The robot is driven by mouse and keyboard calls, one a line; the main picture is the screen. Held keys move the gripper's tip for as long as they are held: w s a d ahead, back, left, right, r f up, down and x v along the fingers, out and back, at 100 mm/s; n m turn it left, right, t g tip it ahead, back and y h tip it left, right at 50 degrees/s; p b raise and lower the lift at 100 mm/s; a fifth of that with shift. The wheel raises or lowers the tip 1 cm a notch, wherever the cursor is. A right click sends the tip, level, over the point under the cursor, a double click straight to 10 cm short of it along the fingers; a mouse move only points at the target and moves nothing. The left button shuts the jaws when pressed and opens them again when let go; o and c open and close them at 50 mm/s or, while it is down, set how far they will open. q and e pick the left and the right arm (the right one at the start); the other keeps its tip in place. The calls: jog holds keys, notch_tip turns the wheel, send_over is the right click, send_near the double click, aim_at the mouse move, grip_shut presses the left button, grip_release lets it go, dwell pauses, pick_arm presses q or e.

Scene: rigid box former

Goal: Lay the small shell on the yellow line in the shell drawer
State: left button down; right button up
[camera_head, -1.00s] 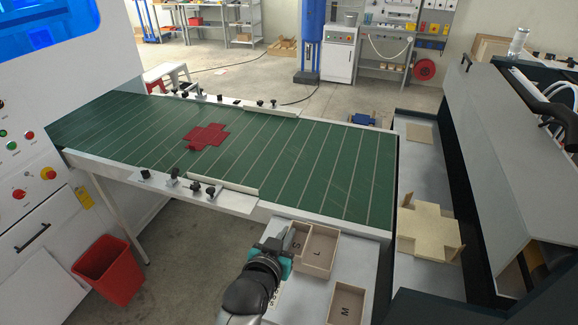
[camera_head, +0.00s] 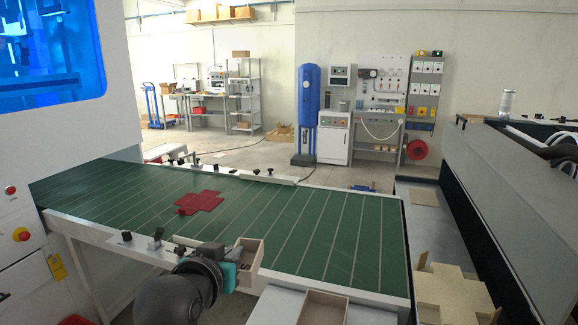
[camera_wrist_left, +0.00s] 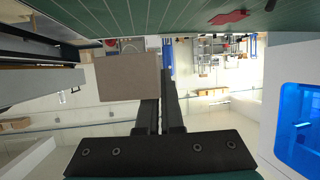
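The small shell (camera_head: 252,247) is an open light-brown box, seen at the front edge of the green conveyor in the head view. My left gripper (camera_head: 236,272) is at its left side, shut on its wall and holding it up. In the left wrist view the shell (camera_wrist_left: 128,77) shows as a plain brown face beside the nearly closed fingers (camera_wrist_left: 160,100). Another open box (camera_head: 322,308) stands at the bottom of the head view. No yellow line or shell drawer can be made out. My right gripper is not in view.
The green conveyor (camera_head: 300,235) carries a red cross-shaped sheet (camera_head: 200,202). Small black clamps line its side rails. A cream cross-shaped board (camera_head: 450,285) lies at right beside the long grey machine (camera_head: 460,165). A white machine (camera_head: 70,130) stands at left.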

pick_arm(q)
jog(key=s+a+n+y+b, duration=0.1)
jog(key=s+a+b, duration=0.3)
jog(key=b, duration=0.3)
jog(key=shift+s+a+r+n+y, duration=0.15)
jog(key=shift+s+a+n+y, duration=0.15)
jog(key=shift+s+a+y, duration=0.15)
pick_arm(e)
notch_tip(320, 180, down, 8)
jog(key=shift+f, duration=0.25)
pick_arm(q)
jog(key=shift+w, duration=0.1)
